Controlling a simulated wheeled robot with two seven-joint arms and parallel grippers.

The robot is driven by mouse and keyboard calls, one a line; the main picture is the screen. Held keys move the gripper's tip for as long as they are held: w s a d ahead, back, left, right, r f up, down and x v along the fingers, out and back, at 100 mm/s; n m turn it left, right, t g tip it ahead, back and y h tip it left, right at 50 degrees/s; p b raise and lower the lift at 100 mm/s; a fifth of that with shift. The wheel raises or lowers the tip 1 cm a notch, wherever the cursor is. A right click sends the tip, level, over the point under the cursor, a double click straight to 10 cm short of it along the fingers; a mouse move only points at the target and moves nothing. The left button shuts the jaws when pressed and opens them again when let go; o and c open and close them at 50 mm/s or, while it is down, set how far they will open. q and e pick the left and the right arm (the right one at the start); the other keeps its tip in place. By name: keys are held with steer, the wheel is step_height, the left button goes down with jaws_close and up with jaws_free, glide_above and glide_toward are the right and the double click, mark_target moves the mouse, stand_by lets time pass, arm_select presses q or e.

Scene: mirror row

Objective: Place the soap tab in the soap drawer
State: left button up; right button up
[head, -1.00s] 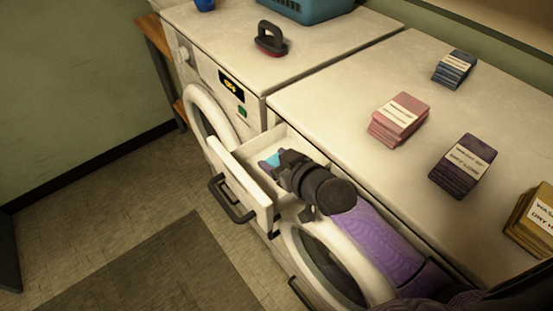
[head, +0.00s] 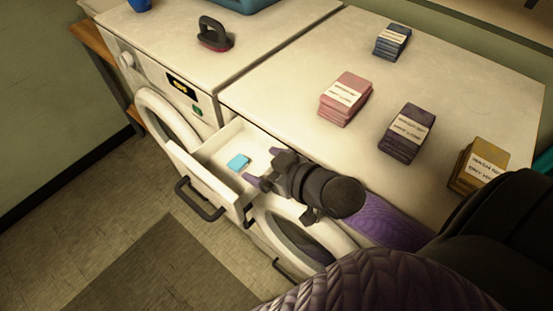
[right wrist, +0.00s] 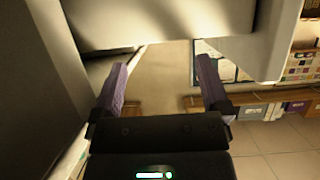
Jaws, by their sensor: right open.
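The soap tab (head: 238,161), a small light-blue block, lies on the floor of the pulled-out soap drawer (head: 211,146). The drawer is white with a dark handle and sticks out from the front of the nearer machine. My right gripper (head: 257,169) is beside the tab, over the right part of the drawer, with its purple fingers apart and nothing between them. In the right wrist view the two fingers (right wrist: 159,88) are spread and empty. My left gripper is not in view.
On the machine tops are a dark iron-like object (head: 214,34) with a red base, and stacks of pink (head: 345,99), purple (head: 407,133), blue (head: 391,41) and yellow cloths (head: 478,166). Round washer doors (head: 165,122) lie below.

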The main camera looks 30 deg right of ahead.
steer(key=shift+v, duration=1.7)
